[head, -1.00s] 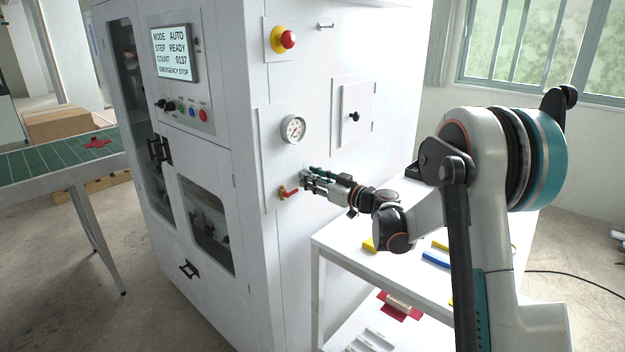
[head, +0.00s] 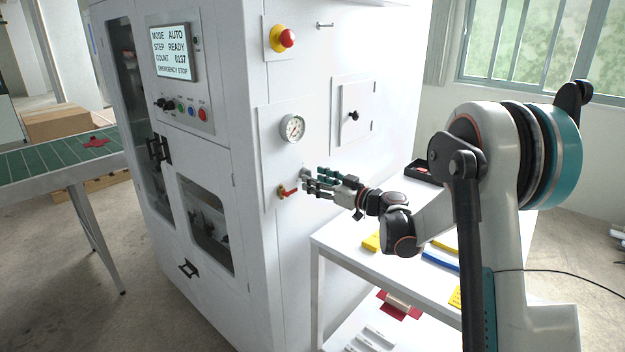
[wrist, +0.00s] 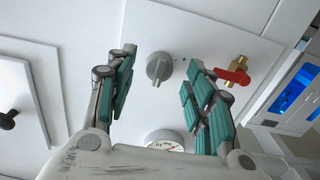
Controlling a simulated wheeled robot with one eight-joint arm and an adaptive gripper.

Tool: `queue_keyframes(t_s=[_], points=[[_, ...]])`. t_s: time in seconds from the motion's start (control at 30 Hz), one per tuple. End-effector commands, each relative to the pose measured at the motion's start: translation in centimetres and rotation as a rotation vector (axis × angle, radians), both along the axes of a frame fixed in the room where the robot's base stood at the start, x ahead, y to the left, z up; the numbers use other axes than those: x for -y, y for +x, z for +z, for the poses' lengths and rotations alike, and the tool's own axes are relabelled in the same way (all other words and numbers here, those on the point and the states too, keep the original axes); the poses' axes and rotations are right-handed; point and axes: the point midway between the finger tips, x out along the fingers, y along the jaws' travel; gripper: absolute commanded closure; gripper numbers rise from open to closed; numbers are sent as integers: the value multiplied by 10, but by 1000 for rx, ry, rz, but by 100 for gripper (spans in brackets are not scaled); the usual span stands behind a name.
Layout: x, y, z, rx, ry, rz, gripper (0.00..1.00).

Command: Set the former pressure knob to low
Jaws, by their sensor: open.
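The pressure knob (wrist: 159,68) is a grey round knob with a raised grip bar, on a white panel of the machine. In the wrist view it sits between and beyond the fingers of my gripper (wrist: 158,85), with clear space on both sides. Small marks show beside the knob, too small to read. In the head view my gripper (head: 312,182) is open in front of the panel, and the knob (head: 305,173) shows just by the fingertips. The pressure gauge (head: 293,128) is above the knob; its lower part shows in the wrist view (wrist: 165,140).
A small door with a black knob (head: 353,116) and an emergency stop (head: 284,39) are nearby. A white table (head: 335,245) stands below my arm.

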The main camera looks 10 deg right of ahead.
Motion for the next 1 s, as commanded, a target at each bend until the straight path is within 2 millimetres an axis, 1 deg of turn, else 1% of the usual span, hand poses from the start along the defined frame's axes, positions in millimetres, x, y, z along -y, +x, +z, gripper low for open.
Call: queue_keyframes(t_s=[0.03, 0.1, 0.3, 0.4, 0.5, 0.67, 1.0], points=[[8, -9, 0, 0, 0, -3, 52], [17, -21, 0, 0, 0, -4, 52], [39, -53, 0, -1, -1, -3, 52], [48, -65, 0, 0, -1, -1, 52], [54, -73, 0, 0, -1, -1, 52], [57, -79, 0, 0, -1, 1, 52], [57, -79, 0, 0, -1, 1, 52]])
